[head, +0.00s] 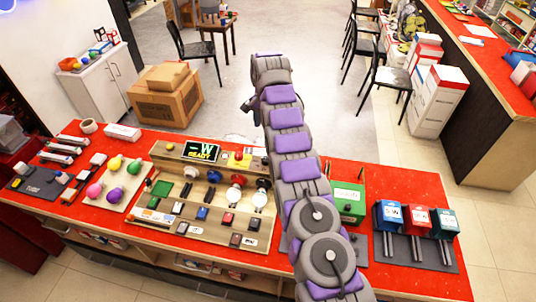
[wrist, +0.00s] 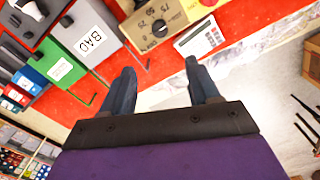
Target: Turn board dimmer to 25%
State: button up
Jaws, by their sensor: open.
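A tan panel with a black round dimmer knob (wrist: 160,28) shows at the top of the wrist view, with printed numbers around the knob. My gripper (wrist: 160,66) is open and empty, its two fingers apart below the panel and not visibly touching the knob. In the head view, a wooden board (head: 165,217) with a READY display, switches and buttons lies on the red table (head: 403,180). My arm covers the board's right end, and I cannot pick out the dimmer there. My gripper's fingers are not clear in the head view.
A grey box labelled BAD (wrist: 88,38) and a green box (wrist: 58,68) stand left of the panel in the wrist view. A white keypad-like item (wrist: 200,38) lies to its right. Coloured bulbs (head: 115,163) lie on the table's left; blue, red and teal boxes (head: 417,217) stand right.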

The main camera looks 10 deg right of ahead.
jog(key=f+b, duration=0.1)
jog(key=b, duration=0.6)
send_near(265, 158)
notch_tip(265, 158, down, 9)
jog(key=shift+f+b, duration=0.1)
jog(key=shift+b, duration=0.3)
jog(key=c, duration=1)
